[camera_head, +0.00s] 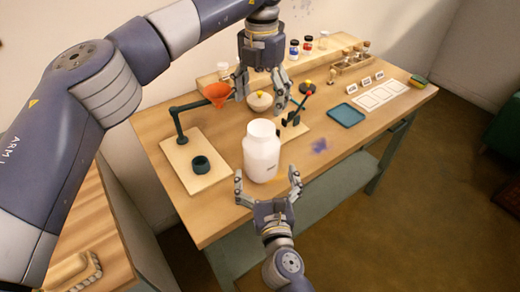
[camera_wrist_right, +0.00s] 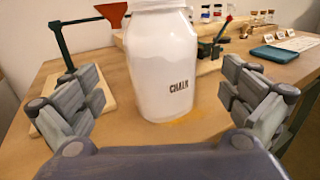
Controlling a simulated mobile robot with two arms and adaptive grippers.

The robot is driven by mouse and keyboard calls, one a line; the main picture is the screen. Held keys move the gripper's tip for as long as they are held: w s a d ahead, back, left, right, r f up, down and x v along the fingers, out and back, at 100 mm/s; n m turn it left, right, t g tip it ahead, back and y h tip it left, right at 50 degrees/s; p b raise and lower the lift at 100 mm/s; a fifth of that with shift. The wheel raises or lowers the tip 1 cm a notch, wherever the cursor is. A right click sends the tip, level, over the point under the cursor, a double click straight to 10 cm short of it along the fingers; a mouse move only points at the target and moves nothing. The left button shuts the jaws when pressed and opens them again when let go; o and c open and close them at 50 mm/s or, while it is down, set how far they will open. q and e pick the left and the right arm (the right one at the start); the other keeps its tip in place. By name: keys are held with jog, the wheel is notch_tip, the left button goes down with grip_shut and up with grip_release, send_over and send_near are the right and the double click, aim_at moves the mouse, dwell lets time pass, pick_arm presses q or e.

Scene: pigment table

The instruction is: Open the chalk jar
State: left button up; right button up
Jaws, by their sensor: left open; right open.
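The chalk jar (camera_head: 262,158) is a white, wide-bodied jar standing upright near the table's front edge. In the right wrist view the jar (camera_wrist_right: 165,75) shows the dark word CHALK, and its top is cut off. In the head view its top is a pale ellipse; I cannot tell whether a lid is on it. My left gripper (camera_head: 261,98) is open, pointing down above and behind the jar. My right gripper (camera_head: 267,184) is open in front of the jar, a finger to either side, apart from it.
An orange funnel (camera_head: 217,93) on a dark stand is left of the jar, with a small dark cup (camera_head: 200,165) on its board. A pale round bowl (camera_head: 260,102) is behind the jar. A blue tray (camera_head: 346,112) and white cards (camera_head: 381,95) lie right.

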aim_at(261, 148)
pick_arm(q)
jog(key=shift+s+d+r, duration=0.1)
jog(key=shift+s+r, duration=0.15)
jog(key=shift+s, duration=0.3)
pick_arm(e)
jog(key=shift+w+a+r, duration=0.1)
jog(key=shift+w+r, duration=0.05)
jog(key=shift+w, duration=0.35)
jog(key=shift+w+r, duration=0.15)
jog(key=shift+w, duration=0.35)
pick_arm(q)
jog(key=shift+w+f, duration=0.3)
jog(key=shift+w, duration=0.2)
pick_arm(e)
jog(key=w, duration=0.4)
jog(key=w+a, duration=0.1)
jog(key=w, duration=0.1)
jog(key=shift+f, duration=0.3)
pick_arm(q)
jog(key=shift+s+r, duration=0.15)
jog(key=shift+s, duration=0.1)
pick_arm(e)
jog(key=shift+w+r, duration=0.1)
jog(key=shift+w, duration=0.4)
pick_arm(q)
jog(key=shift+w, duration=0.15)
pick_arm(e)
jog(key=shift+w, duration=0.1)
